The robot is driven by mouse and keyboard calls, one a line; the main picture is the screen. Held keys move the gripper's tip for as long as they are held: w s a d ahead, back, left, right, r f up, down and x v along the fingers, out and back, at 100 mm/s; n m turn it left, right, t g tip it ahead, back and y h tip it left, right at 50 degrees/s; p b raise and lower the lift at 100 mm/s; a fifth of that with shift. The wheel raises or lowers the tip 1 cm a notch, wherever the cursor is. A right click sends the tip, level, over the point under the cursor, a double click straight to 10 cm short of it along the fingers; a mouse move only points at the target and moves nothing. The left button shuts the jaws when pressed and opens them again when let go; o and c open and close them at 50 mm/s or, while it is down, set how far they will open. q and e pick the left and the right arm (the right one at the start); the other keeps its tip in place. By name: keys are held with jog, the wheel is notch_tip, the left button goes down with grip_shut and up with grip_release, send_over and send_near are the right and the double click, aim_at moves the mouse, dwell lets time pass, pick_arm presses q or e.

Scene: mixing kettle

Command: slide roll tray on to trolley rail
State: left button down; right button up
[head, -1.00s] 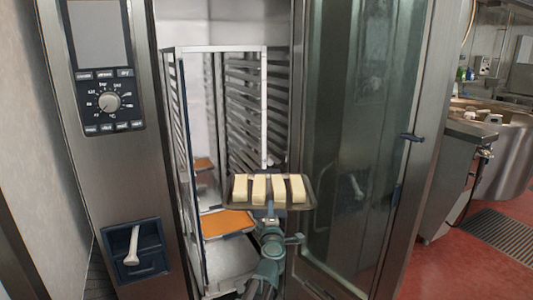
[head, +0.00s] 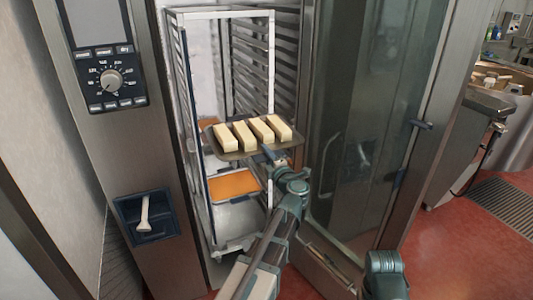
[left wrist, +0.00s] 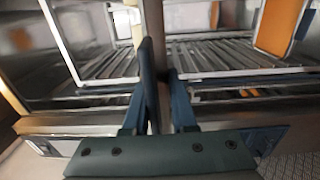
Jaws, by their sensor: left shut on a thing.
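The roll tray (head: 234,155), dark and shallow with several pale rolls (head: 262,131) on it, is at the trolley's front opening in the head view. It sits turned at an angle, its right side overlapping the trolley's right front post. My left gripper (head: 270,155) is shut on the tray's near edge. The trolley (head: 183,110) is a metal frame with stacked side rails (head: 285,75). I cannot tell whether the tray touches a rail. In the left wrist view my left gripper's fingers (left wrist: 164,85) show against blurred rails (left wrist: 220,55). My right gripper is out of view.
An orange tray (head: 235,185) lies lower in the trolley, with another orange piece (head: 208,124) further back. The oven's glass door (head: 350,130) stands open close on the right. The control panel (head: 110,80) is on the left. Red floor (head: 450,240) is free at right.

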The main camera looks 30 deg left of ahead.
aim_at(259, 144)
pick_arm(q)
jog(key=shift+x, duration=3.3)
jog(key=shift+x, duration=2.7)
jog(key=shift+w+a, duration=0.15)
jog(key=shift+w, duration=0.2)
jog(key=shift+f+x, duration=0.1)
jog(key=shift+x, duration=1.1)
jog(key=shift+f+x, duration=0.15)
jog(key=shift+x, duration=1.05)
jog(key=shift+a, duration=0.1)
jog(key=x, duration=0.9)
jog(key=shift+f, duration=0.25)
